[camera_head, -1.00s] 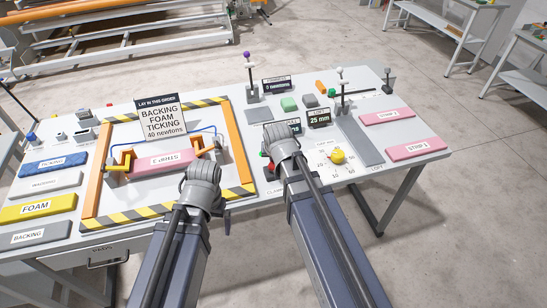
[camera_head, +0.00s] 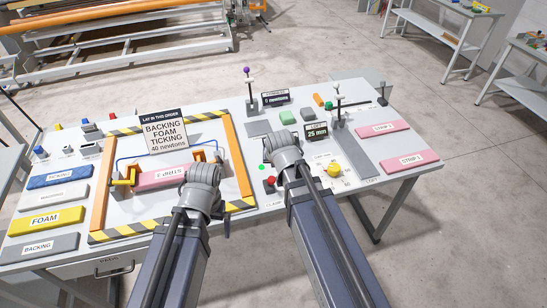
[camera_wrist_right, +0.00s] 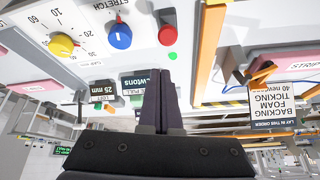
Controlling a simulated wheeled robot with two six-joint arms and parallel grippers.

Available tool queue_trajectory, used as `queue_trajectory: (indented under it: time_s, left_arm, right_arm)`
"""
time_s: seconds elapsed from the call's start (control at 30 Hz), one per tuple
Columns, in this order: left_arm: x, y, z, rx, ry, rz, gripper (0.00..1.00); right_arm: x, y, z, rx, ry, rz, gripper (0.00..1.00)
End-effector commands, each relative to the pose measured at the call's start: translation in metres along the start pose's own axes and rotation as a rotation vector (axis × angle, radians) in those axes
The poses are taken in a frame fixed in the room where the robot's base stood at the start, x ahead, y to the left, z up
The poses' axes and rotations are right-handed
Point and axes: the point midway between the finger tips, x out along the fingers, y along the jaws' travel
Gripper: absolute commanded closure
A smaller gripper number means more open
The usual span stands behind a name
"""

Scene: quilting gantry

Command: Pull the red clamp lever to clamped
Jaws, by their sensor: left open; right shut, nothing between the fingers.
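A small red knob (camera_head: 270,181), which looks like the red clamp lever's end, sits near the front of the bench, right of the striped frame. In the right wrist view the red knob (camera_wrist_right: 168,35) shows as a ball; its shaft and lever setting cannot be told. My right gripper (camera_head: 280,138) is above the bench, just behind the knob in the head view. Its dark fingers (camera_wrist_right: 165,75) are shut and empty, apart from the knob in the picture. My left gripper (camera_head: 204,170) is over the right side of the striped frame, open; its fingertips are hidden.
A green button (camera_head: 262,167) is beside the red knob. A yellow knob (camera_head: 334,170) is to the right, and a blue knob (camera_wrist_right: 120,36) shows in the wrist view. Upright posts with a purple ball (camera_head: 247,70) and white ball stand behind. Pink strips (camera_head: 377,129) lie at right.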

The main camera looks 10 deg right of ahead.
Motion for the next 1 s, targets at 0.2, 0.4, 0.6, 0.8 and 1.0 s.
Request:
queue_trajectory:
  time_s: [0.2,0.4,0.6,0.8,1.0]
  left_arm:
    - [-0.024,-0.002,0.001,-0.002,0.0,0.0,0.0]
    - [-0.023,-0.002,0.001,-0.003,0.0,0.001,0.0]
    - [-0.023,-0.002,0.001,-0.002,0.0,0.001,0.0]
    - [-0.021,-0.002,0.001,-0.002,0.0,0.001,0.0]
    - [0.005,0.001,0.0,-0.002,0.0,0.0,0.0]
  right_arm:
    - [-0.033,0.002,0.009,-0.001,0.001,0.0,1.0]
    - [-0.033,0.003,0.011,0.0,0.001,0.0,1.0]
    - [-0.032,0.003,0.01,0.0,0.001,0.0,1.0]
    - [-0.031,0.0,0.014,-0.01,-0.008,0.0,1.0]
    - [-0.021,-0.036,0.088,-0.224,-0.204,0.003,1.0]
